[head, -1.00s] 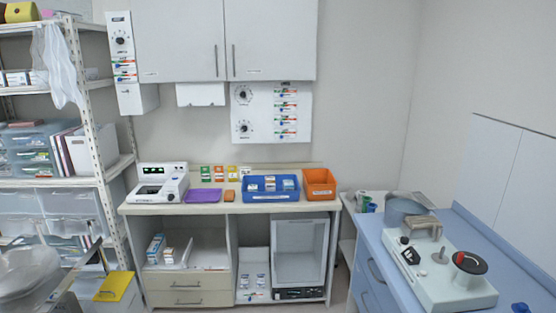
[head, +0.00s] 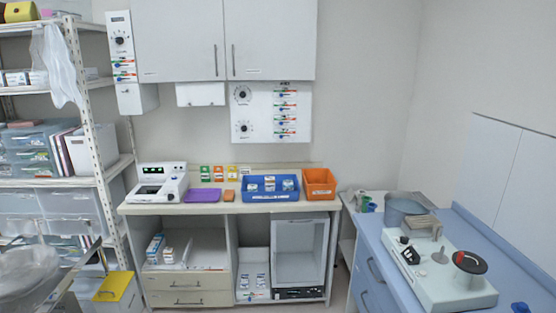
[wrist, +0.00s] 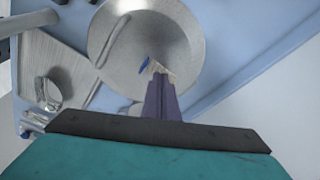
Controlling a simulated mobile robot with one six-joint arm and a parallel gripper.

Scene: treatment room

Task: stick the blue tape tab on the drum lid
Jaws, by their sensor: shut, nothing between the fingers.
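The round grey metal drum lid (wrist: 185,45) fills the top middle of the wrist view, with a thin bar across its left part. The drum (head: 405,209) stands on the right counter in the head view. My gripper (wrist: 158,70) is over the lid in the wrist view, its narrow fingers shut with nothing between them. The small blue tape tab (wrist: 144,65) shows just left of the fingertips, against the lid. I cannot tell whether it lies flat or touches the fingers. I cannot make out my gripper or the tab in the head view.
A ribbed metal plate (wrist: 62,72) lies left of the lid. The back bench holds a blue bin (head: 270,196) and an orange bin (head: 319,190).

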